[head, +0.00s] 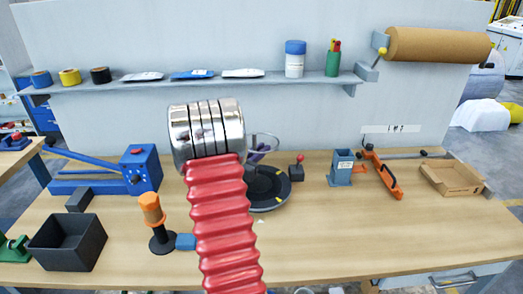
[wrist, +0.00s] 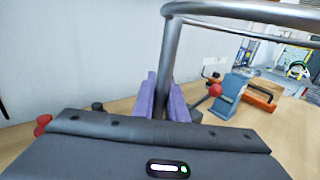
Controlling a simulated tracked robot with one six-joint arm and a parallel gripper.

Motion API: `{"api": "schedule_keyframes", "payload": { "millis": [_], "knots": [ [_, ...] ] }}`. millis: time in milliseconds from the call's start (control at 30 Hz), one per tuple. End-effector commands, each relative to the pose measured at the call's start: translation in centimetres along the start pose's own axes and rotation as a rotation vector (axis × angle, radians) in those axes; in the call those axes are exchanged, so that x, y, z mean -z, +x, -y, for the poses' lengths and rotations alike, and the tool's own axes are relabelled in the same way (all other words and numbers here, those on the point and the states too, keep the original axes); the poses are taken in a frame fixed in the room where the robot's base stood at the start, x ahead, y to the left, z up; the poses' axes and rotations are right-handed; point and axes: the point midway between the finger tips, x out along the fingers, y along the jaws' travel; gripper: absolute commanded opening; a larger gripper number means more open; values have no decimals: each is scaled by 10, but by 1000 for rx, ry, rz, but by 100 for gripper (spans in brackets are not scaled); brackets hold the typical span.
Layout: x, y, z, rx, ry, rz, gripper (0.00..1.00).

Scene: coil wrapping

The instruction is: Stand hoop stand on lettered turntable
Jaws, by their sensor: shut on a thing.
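The hoop stand (wrist: 172,60) is a grey metal post with a bent rod hoop at the top. In the head view part of its hoop (head: 265,135) shows to the right of my arm. My gripper (wrist: 168,98) has purple fingers closed on the post; they also show in the head view (head: 258,154). The turntable (head: 272,190) is a dark round disc with yellow marks, partly hidden behind my red arm sleeve. The gripper is above its back part. The stand's foot is hidden, so I cannot tell whether it touches the disc.
Right of the turntable stand a red-knobbed lever (head: 297,168), a blue-grey block (head: 341,168), an orange tool (head: 384,175) and a cardboard tray (head: 452,178). At left are a blue press (head: 138,168), an orange-handled tool (head: 153,210) and a black bin (head: 68,243). The front right tabletop is clear.

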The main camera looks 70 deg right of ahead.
Motion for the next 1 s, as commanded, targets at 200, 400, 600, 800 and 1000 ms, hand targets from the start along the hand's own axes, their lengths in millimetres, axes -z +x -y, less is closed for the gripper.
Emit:
{"api": "schedule_keyframes", "payload": {
  "millis": [200, 400, 600, 800, 1000],
  "knots": [
    [1, 0, 0, -1, 0, 1, 0],
    [2, 0, -1, -1, 0, 0, 24],
    [2, -1, -1, -1, 0, 0, 31],
    [0, -1, -1, -2, 0, 0, 31],
    [0, -16, -2, -3, -1, -1, 31]
  ]
}}
